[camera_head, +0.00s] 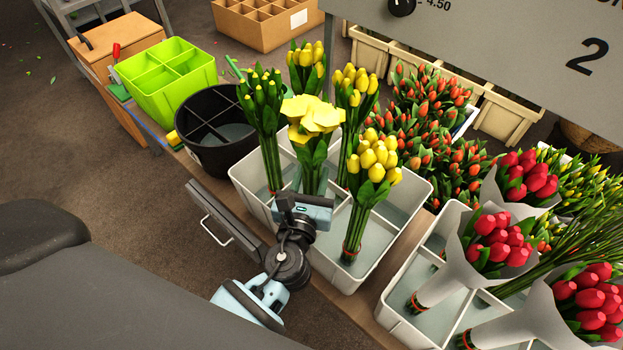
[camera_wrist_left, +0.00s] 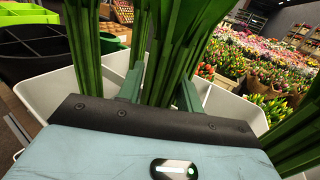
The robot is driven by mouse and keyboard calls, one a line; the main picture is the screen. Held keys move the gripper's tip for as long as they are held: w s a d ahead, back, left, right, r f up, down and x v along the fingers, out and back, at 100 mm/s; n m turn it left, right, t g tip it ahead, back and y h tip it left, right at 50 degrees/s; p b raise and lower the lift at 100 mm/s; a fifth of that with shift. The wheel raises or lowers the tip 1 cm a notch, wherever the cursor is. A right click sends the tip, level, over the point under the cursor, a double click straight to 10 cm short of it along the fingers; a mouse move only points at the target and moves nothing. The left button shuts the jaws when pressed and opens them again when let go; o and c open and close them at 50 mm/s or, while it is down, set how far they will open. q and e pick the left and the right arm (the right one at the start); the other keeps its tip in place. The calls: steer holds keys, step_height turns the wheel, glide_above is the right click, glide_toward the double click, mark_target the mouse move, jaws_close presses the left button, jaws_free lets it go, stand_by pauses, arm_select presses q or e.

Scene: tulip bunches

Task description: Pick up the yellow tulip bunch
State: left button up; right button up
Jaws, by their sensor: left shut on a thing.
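Several yellow tulip bunches stand in a white divided crate (camera_head: 417,192). One bunch with wide-open yellow blooms (camera_head: 312,113) stands upright right behind my left gripper (camera_head: 308,192). The gripper is shut on this bunch's green stems; in the left wrist view the stems (camera_wrist_left: 163,65) pass between the two fingers (camera_wrist_left: 158,92). The lower stem ends are hidden behind the gripper. Other yellow bunches stand close by: a tighter one at front right (camera_head: 374,163), one behind right (camera_head: 355,88), one behind (camera_head: 306,68) and a greener one at left (camera_head: 261,98).
A black divided bucket (camera_head: 205,155) and a lime-green divided bin (camera_head: 163,75) stand left of the crate. A white crate with wrapped red tulips (camera_head: 405,327) stands at right. Orange tulips (camera_head: 430,110) and a grey sign panel (camera_head: 480,45) are behind. Dark floor lies front left.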

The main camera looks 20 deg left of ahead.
mark_target(312, 137)
arm_select(q)
steer(key=shift+r, duration=0.15)
